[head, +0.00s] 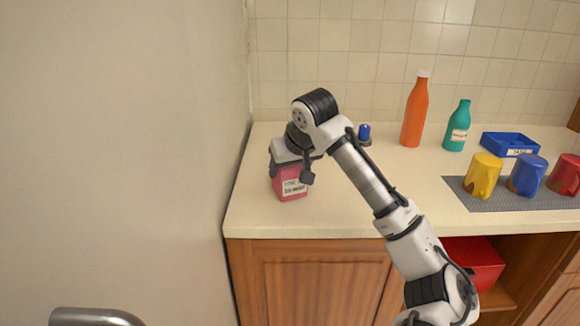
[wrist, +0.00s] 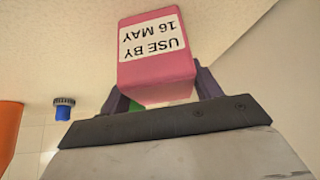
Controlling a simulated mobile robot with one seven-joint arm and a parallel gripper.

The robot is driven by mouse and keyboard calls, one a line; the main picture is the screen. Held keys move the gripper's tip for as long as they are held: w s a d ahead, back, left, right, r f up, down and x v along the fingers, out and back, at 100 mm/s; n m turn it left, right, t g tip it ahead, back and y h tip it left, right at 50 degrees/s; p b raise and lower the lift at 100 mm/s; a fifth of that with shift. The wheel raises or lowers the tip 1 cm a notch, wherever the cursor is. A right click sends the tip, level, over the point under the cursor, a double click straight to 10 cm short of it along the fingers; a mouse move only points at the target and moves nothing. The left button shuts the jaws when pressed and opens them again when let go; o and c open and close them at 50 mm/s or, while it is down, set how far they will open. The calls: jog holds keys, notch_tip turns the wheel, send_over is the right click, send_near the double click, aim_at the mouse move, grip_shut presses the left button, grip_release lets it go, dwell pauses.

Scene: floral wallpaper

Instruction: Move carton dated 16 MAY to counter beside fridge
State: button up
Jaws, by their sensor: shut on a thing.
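The pink carton (head: 290,184) is at the left end of the counter (head: 340,205) in the head view. Its white label reads USE BY 16 MAY in the wrist view (wrist: 155,50), where it appears upside down. My gripper (head: 291,160) is over the top of the carton and shut on it. In the wrist view the dark fingers (wrist: 160,95) lie at both sides of the carton. The carton looks upright, at or very near the counter top; I cannot tell whether its base touches.
A large pale panel (head: 120,150), apparently the fridge, stands left of the counter. An orange bottle (head: 414,112), a teal bottle (head: 457,128), a blue tray (head: 510,143) and several mugs on a grey mat (head: 510,202) are to the right. The counter's front middle is clear.

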jog(key=o, duration=1.1)
jog(key=shift+f, duration=0.1)
jog(key=shift+r, duration=0.2)
jog(key=v, duration=1.2)
jog(key=shift+a, duration=0.1)
